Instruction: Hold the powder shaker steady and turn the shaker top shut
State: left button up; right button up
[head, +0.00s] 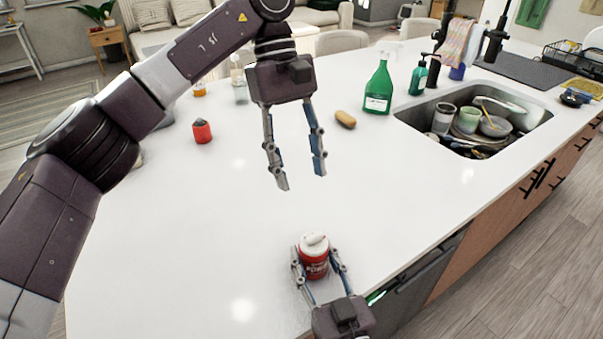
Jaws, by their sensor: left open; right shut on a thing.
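The powder shaker (315,266) is a red container with a label, upright on the white counter near its front edge. Its shaker top (314,243) is white and sits on the red body. My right gripper (318,262) is shut around the body, with one finger on each side. My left gripper (303,184) is open and empty, pointing down above the counter, behind and higher than the shaker. The exact fit of the top on the body is too small to tell.
A sink (470,125) full of dishes lies at the right. A green spray bottle (378,90), a brown sponge-like object (345,120) and a small red container (202,131) stand farther back on the counter (190,220). The counter around the shaker is clear.

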jog(key=o, duration=1.4)
jog(key=shift+c, duration=0.2)
